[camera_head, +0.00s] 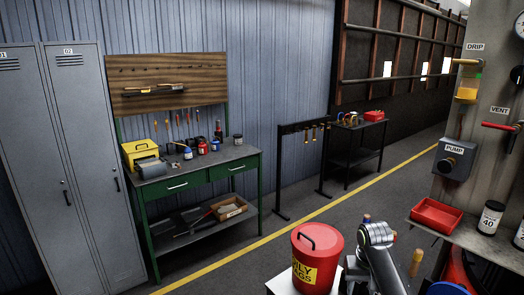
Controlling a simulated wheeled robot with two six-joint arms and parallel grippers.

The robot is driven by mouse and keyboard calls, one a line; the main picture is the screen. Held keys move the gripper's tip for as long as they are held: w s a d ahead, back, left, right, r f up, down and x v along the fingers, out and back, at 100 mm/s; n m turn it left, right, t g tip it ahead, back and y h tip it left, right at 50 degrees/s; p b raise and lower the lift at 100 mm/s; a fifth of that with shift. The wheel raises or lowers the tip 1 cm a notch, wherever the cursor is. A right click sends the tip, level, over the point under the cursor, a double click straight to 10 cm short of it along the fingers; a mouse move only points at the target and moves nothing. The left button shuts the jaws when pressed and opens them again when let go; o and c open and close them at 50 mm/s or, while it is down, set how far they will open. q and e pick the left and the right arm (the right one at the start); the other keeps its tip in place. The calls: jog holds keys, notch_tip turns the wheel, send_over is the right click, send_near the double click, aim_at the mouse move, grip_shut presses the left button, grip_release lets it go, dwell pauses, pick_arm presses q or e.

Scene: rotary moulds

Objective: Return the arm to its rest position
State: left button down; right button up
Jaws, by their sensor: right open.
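My right arm comes up from the bottom edge, right of centre. My left gripper is not in view.
A red can (318,262) with a yellow label stands on a white surface beside my right arm. At the right, a bench (455,238) bears a red tray (436,215) and a jar (490,217). A pump box (455,158) is on the wall above.

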jog(key=s+d+f+t, duration=0.1)
jog(key=s+f, duration=0.5)
jog(key=s, duration=0.3)
jog(key=s+d+f, duration=0.1)
jog(key=s+f, duration=0.4)
jog(key=s, duration=0.5)
jog(key=s+d+r+n+t+h, duration=0.1)
jog(key=s+r, duration=0.1)
jog(key=s, duration=0.9)
jog(key=s+r+t+h, duration=0.1)
jog(key=s+r, duration=0.1)
jog(key=s, duration=0.9)
notch_tip(320, 180, down, 30)
jog(key=w+d+g+y+b, duration=0.1)
jog(key=d+g+b, duration=0.1)
jog(key=b, duration=0.5)
jog(key=s+f+b, duration=0.2)
jog(key=s+f, duration=0.3)
jog(key=f, duration=0.3)
jog(key=s+a+f+b, duration=0.1)
jog(key=s+f+b, duration=0.2)
jog(key=s+f, duration=0.2)
jog(key=s+f+g+b, duration=0.1)
jog(key=s+f, duration=0.4)
jog(key=f, duration=0.7)
jog(key=shift+s+a+b, duration=0.2)
jog(key=shift+a+b, duration=0.1)
jog(key=shift+b, duration=0.45)
jog(key=shift+c, duration=0.5)
jog(key=shift+c, duration=0.5)
